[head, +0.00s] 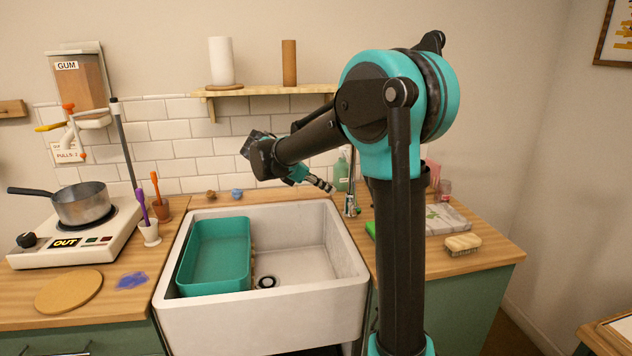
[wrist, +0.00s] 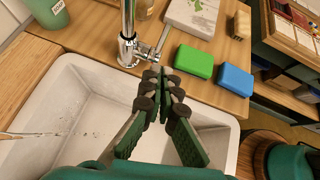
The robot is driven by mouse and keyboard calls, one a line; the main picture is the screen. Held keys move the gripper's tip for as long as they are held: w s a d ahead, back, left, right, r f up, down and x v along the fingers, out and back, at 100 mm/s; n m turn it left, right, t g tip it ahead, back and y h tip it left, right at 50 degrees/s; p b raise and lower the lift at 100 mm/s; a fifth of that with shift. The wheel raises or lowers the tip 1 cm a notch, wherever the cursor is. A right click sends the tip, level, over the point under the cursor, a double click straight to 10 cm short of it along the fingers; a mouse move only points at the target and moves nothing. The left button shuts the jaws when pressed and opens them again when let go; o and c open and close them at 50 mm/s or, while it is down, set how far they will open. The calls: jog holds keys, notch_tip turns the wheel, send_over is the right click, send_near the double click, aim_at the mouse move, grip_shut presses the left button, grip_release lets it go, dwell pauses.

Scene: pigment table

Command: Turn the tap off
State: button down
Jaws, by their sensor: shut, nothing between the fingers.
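In the head view my gripper (head: 327,186) is just left of the tap, above the sink.
A teal tub (head: 216,262) sits in the sink's left side. Green (wrist: 194,61) and blue (wrist: 235,79) blocks lie on the counter right of the tap. A green bottle (wrist: 48,12) stands to the tap's left. A brush (head: 463,244) lies on the right counter.

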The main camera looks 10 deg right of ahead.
aim_at(354, 192)
jog(key=shift+w+d+f, duration=0.1)
jog(key=shift+w+d, duration=0.1)
jog(key=shift+d, duration=0.75)
jog(key=shift+w+d+f, duration=0.15)
jog(key=shift+d, duration=0.75)
jog(key=shift+w+d+f, duration=0.1)
jog(key=shift+w+d, duration=0.1)
jog(key=shift+d, duration=0.75)
jog(key=shift+w+d+r+y, duration=0.1)
jog(key=shift+d+r+y, duration=0.1)
jog(key=shift+d, duration=0.35)
jog(key=shift+w+d+r+y, duration=0.1)
jog(key=shift+d+r+y, duration=0.1)
jog(key=shift+d, duration=0.45)
